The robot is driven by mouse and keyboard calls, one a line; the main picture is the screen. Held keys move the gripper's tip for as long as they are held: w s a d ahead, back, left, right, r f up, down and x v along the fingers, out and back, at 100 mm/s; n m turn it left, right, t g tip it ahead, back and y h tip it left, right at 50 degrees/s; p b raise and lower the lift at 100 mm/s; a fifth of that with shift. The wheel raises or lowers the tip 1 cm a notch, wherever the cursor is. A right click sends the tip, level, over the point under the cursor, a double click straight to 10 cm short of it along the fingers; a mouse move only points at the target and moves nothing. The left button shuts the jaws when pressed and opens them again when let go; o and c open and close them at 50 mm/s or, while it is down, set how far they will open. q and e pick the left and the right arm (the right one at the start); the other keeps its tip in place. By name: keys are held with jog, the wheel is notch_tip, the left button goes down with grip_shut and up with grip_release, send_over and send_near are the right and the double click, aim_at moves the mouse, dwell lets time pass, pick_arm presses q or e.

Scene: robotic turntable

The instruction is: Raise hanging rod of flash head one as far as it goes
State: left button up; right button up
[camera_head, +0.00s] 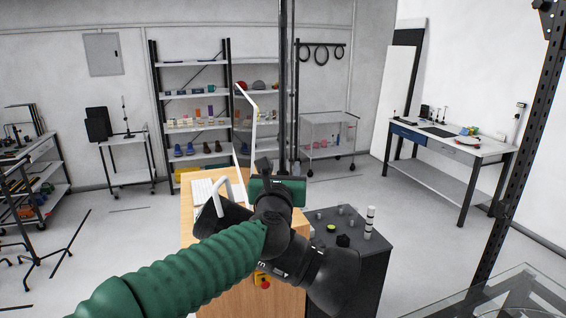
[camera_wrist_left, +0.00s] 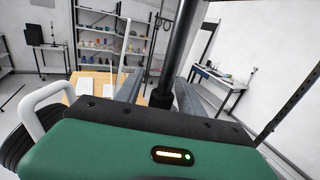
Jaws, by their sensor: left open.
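A dark vertical rod (camera_head: 283,85) rises beyond my left gripper in the head view; I take it for the hanging rod. In the left wrist view the rod (camera_wrist_left: 180,45) runs down to a thicker black end (camera_wrist_left: 162,95) that shows between the two grey fingers. My left gripper (camera_wrist_left: 158,87) is open, with a finger on either side of the rod; I cannot tell if either touches it. In the head view the green housing of my left gripper (camera_head: 279,188) hides the fingertips and the rod's lower end. The flash head cannot be made out. My right gripper is out of view.
A wooden desk (camera_head: 205,288) with a white keyboard stands below, beside a dark cabinet (camera_head: 373,255) carrying knobs and a striped cylinder (camera_head: 369,222). A thin white angled panel edge (camera_head: 254,115) rises left of the rod. Shelves (camera_head: 190,93) and a workbench (camera_head: 455,148) stand farther back.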

pick_arm(q)
jog(key=shift+w+d+f, duration=0.15)
jog(key=shift+w+d, duration=0.1)
jog(key=shift+c, duration=0.5)
jog(key=shift+a, duration=0.1)
grip_shut()
dwell(0.6)
